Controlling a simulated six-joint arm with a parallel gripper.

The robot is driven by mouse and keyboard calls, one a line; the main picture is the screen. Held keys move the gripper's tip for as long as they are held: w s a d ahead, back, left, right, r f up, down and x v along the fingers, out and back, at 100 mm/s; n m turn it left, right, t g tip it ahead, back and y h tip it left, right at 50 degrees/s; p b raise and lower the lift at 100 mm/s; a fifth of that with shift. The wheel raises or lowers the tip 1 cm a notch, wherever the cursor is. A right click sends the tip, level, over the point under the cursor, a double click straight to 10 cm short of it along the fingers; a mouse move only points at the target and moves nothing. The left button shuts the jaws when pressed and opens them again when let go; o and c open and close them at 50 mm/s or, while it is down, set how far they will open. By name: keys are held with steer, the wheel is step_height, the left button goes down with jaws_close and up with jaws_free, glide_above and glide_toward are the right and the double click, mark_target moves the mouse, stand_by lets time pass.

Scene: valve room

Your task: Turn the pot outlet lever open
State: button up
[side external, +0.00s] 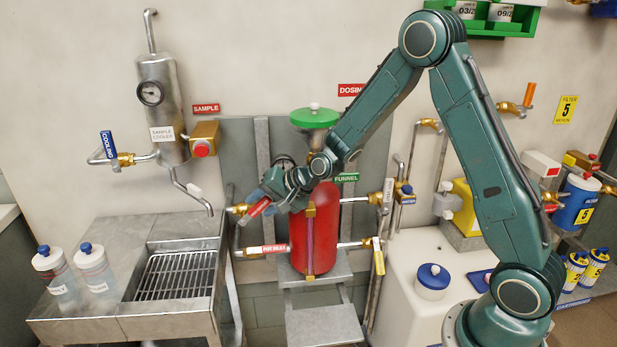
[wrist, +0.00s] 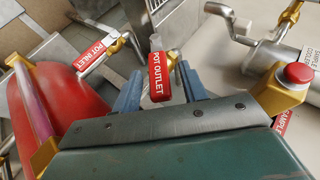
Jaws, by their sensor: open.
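The pot outlet lever (wrist: 158,78) is a red handle with a white "POT OUTLET" label in the wrist view. It lies between the two blue fingers of my gripper (wrist: 160,72), which are open with a visible gap on each side. In the side view my gripper (side external: 272,194) is at the upper left of the red pot (side external: 325,225). The red lever (side external: 259,208) shows just below its fingers, tilted, beside a brass valve (side external: 238,209). Whether a finger touches the lever cannot be told.
The red pot inlet lever (side external: 268,249) is close below, and also shows in the wrist view (wrist: 97,53). A green funnel (side external: 314,117) stands above the pot. The sample cooler (side external: 160,110) and a sink with a grate (side external: 178,275) are to the left.

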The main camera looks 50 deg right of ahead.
steer(key=v, duration=1.3)
